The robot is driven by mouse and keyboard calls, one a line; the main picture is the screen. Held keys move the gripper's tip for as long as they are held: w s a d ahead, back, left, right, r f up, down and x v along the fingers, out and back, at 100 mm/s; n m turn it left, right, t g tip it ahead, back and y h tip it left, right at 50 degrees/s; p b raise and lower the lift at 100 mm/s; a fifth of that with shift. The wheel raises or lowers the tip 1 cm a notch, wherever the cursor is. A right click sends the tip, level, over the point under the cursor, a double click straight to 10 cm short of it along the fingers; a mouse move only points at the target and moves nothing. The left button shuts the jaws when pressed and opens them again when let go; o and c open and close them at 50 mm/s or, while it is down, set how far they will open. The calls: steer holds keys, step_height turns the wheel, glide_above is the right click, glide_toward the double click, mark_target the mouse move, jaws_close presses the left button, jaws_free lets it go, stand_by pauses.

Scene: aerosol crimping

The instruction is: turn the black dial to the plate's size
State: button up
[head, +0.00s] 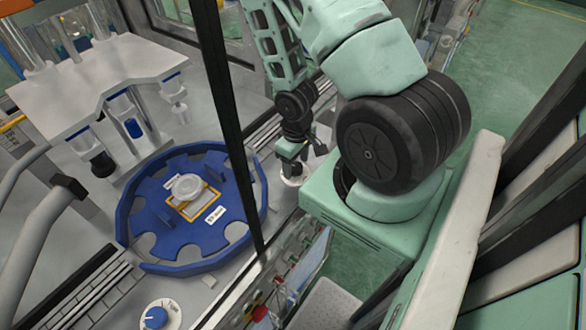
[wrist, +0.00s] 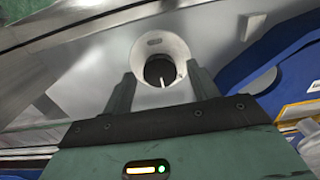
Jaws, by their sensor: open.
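The black dial (wrist: 159,71) sits in a white round scale disc (wrist: 150,43) in the wrist view. A short white mark shows at the dial's lower edge; the disc's printing is too small to read. My gripper (wrist: 160,78) is open and empty, one finger on each side of the dial in the picture; I see no contact. In the head view my gripper (head: 291,153) points down over the white disc (head: 294,179), and the dial is hidden there. The plate with a yellow border (head: 202,213) lies in the blue round fixture (head: 150,245); its labels are unreadable.
A blue knob (head: 155,317) on another white disc is at the lower left. A dark upright frame post (head: 228,100) stands between the blue fixture and my arm. A grey machine head (head: 85,85) stands at the upper left. Bare grey deck surrounds the dial.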

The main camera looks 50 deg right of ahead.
steer(key=shift+f, duration=0.3)
steer(key=c, duration=1)
steer(key=n+b, duration=0.1)
steer(key=n, duration=0.2)
steer(key=shift+n, duration=0.3)
steer(key=shift+n+b, duration=0.45)
steer(key=shift+n, duration=1.75)
